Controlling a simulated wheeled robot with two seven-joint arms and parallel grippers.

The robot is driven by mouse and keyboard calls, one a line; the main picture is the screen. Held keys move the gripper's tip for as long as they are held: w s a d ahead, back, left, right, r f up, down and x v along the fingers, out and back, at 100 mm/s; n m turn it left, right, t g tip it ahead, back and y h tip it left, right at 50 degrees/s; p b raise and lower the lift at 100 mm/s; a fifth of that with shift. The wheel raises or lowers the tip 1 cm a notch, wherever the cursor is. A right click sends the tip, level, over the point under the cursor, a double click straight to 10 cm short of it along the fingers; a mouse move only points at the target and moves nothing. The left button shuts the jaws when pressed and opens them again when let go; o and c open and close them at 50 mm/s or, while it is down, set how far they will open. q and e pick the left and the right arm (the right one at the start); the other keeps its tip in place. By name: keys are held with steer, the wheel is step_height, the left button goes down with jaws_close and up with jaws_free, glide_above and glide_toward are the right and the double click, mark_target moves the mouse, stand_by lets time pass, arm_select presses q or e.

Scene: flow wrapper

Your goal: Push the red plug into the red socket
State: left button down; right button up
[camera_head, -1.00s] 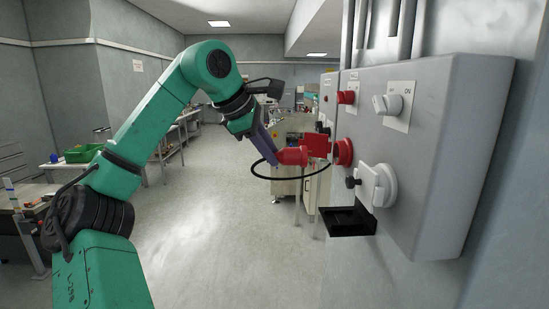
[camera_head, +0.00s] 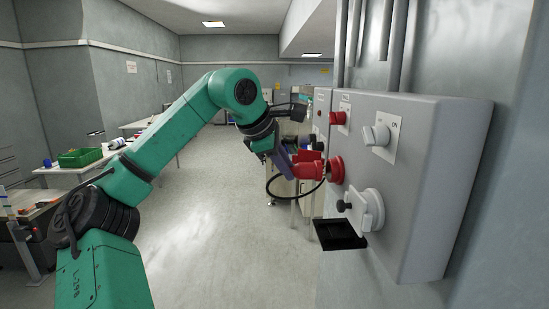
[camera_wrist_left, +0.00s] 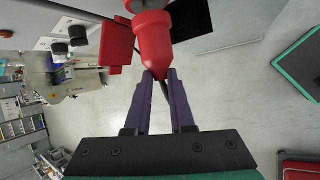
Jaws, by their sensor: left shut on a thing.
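The red plug (camera_head: 308,171) is held level with its front end at the red socket (camera_head: 335,169) on the grey cabinet's face. From the head, the plug's end meets or overlaps the socket's rim; I cannot tell how deep it sits. My left gripper (camera_head: 286,165) has purple fingers shut on the rear of the plug. In the left wrist view, the fingertips (camera_wrist_left: 161,76) pinch the tapered tail of the plug (camera_wrist_left: 153,42), and its wide end is at the top edge. A red flap (camera_wrist_left: 117,45) stands beside it. My right gripper is not in view.
The grey cabinet (camera_head: 440,190) carries a red button (camera_head: 338,118), a white ON switch (camera_head: 376,135) and a white rotary handle (camera_head: 367,208). A black open box (camera_head: 340,234) juts out below. A dark cable (camera_head: 268,188) loops from the plug.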

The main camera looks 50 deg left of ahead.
mark_target(304, 171)
arm_select(q)
steer(key=shift+w+d, duration=0.25)
steer(key=shift+w, duration=0.1)
stand_by(1.2)
steer(key=shift+w+d+p, duration=0.35)
steer(key=shift+w+p, duration=0.1)
steer(key=shift+p, duration=0.35)
stand_by(0.7)
steer(key=c, duration=0.7)
jaws_free()
steer(key=shift+w+d, duration=0.1)
steer(key=shift+w, duration=0.05)
